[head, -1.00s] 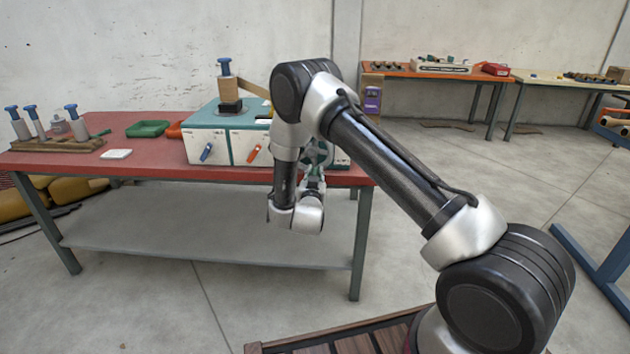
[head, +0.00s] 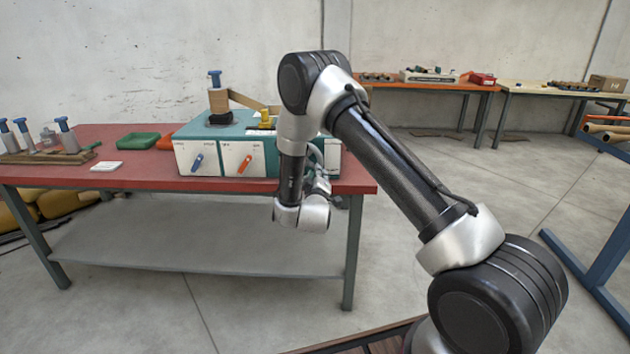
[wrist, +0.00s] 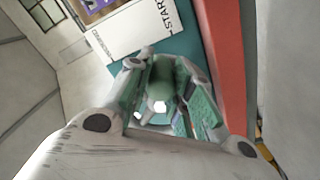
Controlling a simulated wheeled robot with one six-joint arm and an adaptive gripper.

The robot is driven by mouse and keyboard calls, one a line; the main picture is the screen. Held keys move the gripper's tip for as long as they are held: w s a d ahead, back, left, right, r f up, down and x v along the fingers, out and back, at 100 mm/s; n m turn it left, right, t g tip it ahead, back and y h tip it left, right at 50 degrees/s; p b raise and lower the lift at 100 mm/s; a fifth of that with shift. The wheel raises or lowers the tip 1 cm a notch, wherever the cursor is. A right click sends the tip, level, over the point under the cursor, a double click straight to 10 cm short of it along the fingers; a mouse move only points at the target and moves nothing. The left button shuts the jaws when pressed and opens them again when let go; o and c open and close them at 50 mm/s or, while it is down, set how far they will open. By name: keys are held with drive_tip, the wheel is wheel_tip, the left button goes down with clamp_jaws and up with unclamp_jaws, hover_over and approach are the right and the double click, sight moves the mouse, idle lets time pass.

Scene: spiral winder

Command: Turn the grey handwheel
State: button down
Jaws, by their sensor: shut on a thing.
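The teal-topped winder box (head: 255,128) with white front panels stands on the red bench, left of my arm. My gripper (head: 318,184) is low at the box's right end, partly behind my wrist in the head view. In the wrist view my gripper (wrist: 164,98) is shut, its fingers on both sides of a rounded grey-green piece, apparently the handwheel (wrist: 162,72). The rest of the wheel is hidden by my fingers and wrist, and its turn angle cannot be told. A white panel (wrist: 130,32) lettered START shows beyond the fingers.
The red bench edge (head: 120,179) runs beneath the box. A blue lever (head: 197,163) and an orange lever (head: 244,163) sit on the front panels. The floor before the bench is clear.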

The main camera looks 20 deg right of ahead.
sight(318, 157)
drive_tip(key=r+n, duration=0.1)
drive_tip(key=n, duration=0.2)
drive_tip(key=r+n, duration=0.1)
drive_tip(key=shift+d+r+n, duration=0.25)
drive_tip(key=shift+r+n, duration=0.05)
drive_tip(key=shift+r, duration=0.05)
drive_tip(key=shift+a+r+n, duration=0.15)
drive_tip(key=shift+r+n, duration=0.4)
drive_tip(key=shift+n, duration=0.5)
drive_tip(key=shift+a+r+n, duration=0.15)
drive_tip(key=shift+r+n, duration=0.4)
drive_tip(key=shift+n, duration=0.5)
drive_tip(key=c, duration=1.3)
unclamp_jaws()
drive_tip(key=shift+o, duration=0.2)
drive_tip(key=v, duration=1.2)
